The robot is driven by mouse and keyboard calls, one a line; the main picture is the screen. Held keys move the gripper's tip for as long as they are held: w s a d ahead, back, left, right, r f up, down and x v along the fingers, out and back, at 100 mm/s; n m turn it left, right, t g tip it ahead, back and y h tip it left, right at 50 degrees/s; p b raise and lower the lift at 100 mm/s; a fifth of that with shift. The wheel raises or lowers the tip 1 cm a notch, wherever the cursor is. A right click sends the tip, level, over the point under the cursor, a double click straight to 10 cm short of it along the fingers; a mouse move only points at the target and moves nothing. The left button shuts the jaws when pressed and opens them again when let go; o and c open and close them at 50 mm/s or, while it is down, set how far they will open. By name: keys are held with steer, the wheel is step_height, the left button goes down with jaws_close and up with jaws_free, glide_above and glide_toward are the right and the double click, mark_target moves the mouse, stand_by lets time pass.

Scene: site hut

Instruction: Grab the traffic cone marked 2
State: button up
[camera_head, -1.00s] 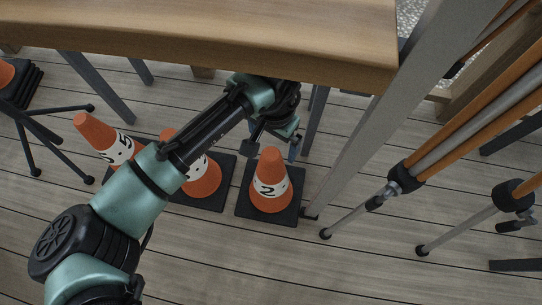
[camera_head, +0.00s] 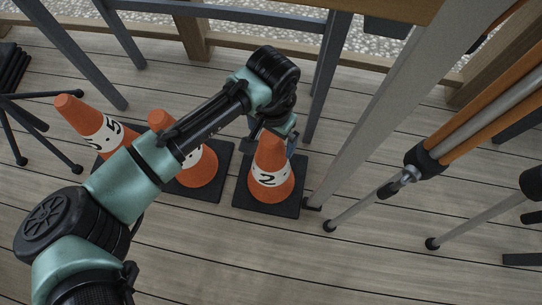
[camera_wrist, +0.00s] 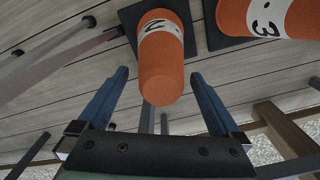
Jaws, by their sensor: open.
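The traffic cone marked 2 (camera_head: 269,178) is orange with a white band and a black square base, and stands upright on the deck boards. In the wrist view the same cone (camera_wrist: 161,62) has its top between the two blue fingers, with a gap on each side. My gripper (camera_head: 273,142) is open at the cone's upper part, reaching from behind and above in the head view. In the wrist view my gripper (camera_wrist: 153,82) holds nothing. The cone's far side is hidden in the head view.
A cone (camera_head: 197,164) stands just left, its number hidden behind my arm; a cone marked 3 (camera_wrist: 268,18) shows in the wrist view. A cone marked 5 (camera_head: 97,127) is farther left. A grey post (camera_head: 365,120) and tripod legs (camera_head: 428,158) stand close on the right.

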mark_target(271, 164)
step_height(271, 164, down, 4)
steer(key=b, duration=0.2)
steer(key=shift+a+r+b, duration=0.1)
steer(key=shift+b, duration=0.25)
steer(key=shift+r, duration=0.1)
jaws_close()
steer(key=shift+r, duration=0.1)
